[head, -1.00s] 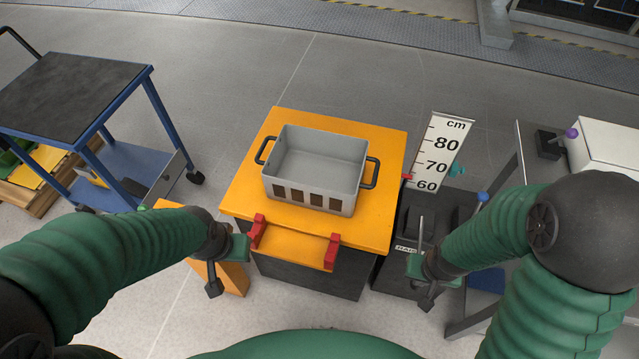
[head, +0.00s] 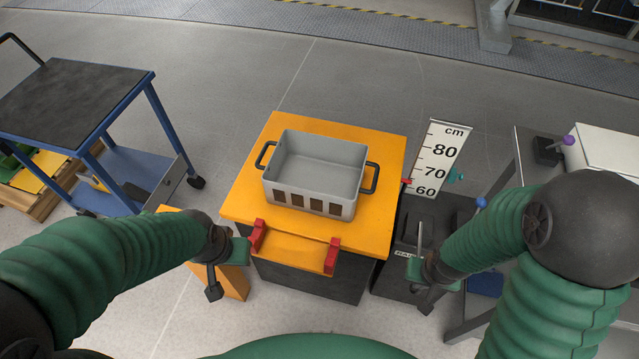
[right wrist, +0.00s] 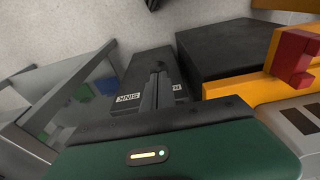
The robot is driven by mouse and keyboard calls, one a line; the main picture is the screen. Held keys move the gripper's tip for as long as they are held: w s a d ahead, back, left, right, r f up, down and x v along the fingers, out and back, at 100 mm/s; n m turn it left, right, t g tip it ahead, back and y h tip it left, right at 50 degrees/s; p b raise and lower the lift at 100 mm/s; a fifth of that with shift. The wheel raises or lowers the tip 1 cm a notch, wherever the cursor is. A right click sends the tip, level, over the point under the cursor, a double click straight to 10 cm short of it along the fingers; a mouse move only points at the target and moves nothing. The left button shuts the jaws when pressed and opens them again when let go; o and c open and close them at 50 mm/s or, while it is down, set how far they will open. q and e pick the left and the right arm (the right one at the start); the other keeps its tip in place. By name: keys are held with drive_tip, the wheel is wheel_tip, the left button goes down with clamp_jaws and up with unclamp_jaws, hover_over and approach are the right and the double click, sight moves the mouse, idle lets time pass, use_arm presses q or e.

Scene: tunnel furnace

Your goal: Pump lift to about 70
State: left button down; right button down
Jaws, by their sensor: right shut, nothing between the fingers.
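The lift has an orange platform (head: 376,222) over a dark base (head: 310,278). A scale board (head: 438,158) marked in cm stands to its right; a red pointer (head: 407,182) at its left edge sits roughly between the 60 and 70 marks. A dark pedal unit (head: 400,268) stands right of the base, and in the right wrist view a SINK label (right wrist: 128,98) and a second, partly covered label show on it. My right gripper (head: 420,238) is shut and empty above this unit. My left gripper (head: 238,250) is in front of the platform; its fingers are unclear.
A grey crate (head: 312,205) with black handles sits on the platform, behind two red stops (head: 332,256). A blue cart (head: 75,95) stands at the left. A grey-framed table (head: 515,160) with a white box (head: 605,150) stands at the right. The floor behind is clear.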

drive_tip(key=w+d+r+p, duration=0.1)
drive_tip(key=w+r+p, duration=0.4)
drive_tip(key=r+p, duration=0.7)
drive_tip(key=shift+w+d+r, duration=0.15)
drive_tip(key=shift+r, duration=0.55)
drive_tip(key=shift+f, duration=0.1)
drive_tip(key=shift+f, duration=0.3)
drive_tip(key=shift+f, duration=0.15)
drive_tip(key=shift+f+b, duration=0.25)
drive_tip(key=shift+b, duration=0.05)
